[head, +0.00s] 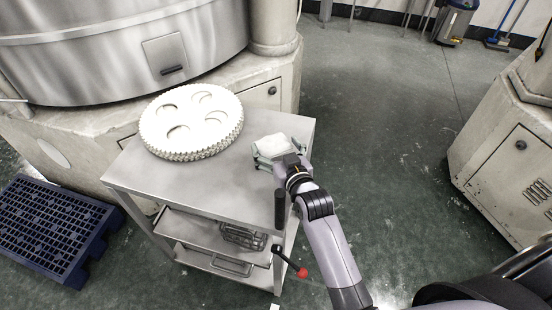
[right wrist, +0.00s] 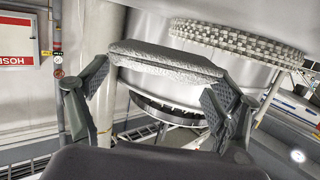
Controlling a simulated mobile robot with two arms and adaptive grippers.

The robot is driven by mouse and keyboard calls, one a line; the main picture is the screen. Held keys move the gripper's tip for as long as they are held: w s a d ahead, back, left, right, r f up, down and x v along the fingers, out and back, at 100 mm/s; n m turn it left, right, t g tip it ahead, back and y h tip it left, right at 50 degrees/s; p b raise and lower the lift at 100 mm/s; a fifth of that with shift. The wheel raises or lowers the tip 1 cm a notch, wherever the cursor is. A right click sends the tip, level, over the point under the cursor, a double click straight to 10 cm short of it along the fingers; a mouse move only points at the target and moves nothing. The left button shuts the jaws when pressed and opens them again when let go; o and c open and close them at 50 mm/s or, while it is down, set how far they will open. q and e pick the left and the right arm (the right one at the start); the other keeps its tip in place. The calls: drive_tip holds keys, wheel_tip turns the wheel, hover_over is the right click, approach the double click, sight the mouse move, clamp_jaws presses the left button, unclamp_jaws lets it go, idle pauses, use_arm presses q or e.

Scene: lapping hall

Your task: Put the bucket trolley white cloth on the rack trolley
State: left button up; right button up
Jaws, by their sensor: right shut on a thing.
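A folded white cloth (head: 274,145) is held in my right gripper (head: 277,158) in the head view, over the right end of a steel trolley (head: 210,190). The trolley has lower shelves and a wire rack on one of them. In the right wrist view the cloth (right wrist: 165,62) spans between the two fingers of my right gripper (right wrist: 160,82), which is shut on it. I cannot tell whether the cloth touches the trolley top. My left gripper is not in view.
A stack of white toothed discs (head: 191,122) covers the far left of the trolley top. A red-knobbed lever (head: 302,272) shows at the trolley's front right. A blue pallet (head: 50,228) lies at left. Machines stand behind and at right; the floor between is clear.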

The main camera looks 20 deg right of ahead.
sight(277, 159)
wheel_tip(277, 159, down, 4)
drive_tip(key=shift+f, duration=0.5)
drive_tip(key=o, duration=1)
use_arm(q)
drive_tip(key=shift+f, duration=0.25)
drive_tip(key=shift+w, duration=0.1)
use_arm(e)
drive_tip(key=shift+s+r, duration=0.15)
drive_tip(key=shift+r, duration=0.05)
use_arm(q)
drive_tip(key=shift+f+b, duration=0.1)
drive_tip(key=shift+b, duration=0.25)
use_arm(e)
drive_tip(key=s, duration=0.3)
drive_tip(key=s+r, duration=0.1)
drive_tip(key=s, duration=0.3)
drive_tip(key=shift+d+r, duration=0.2)
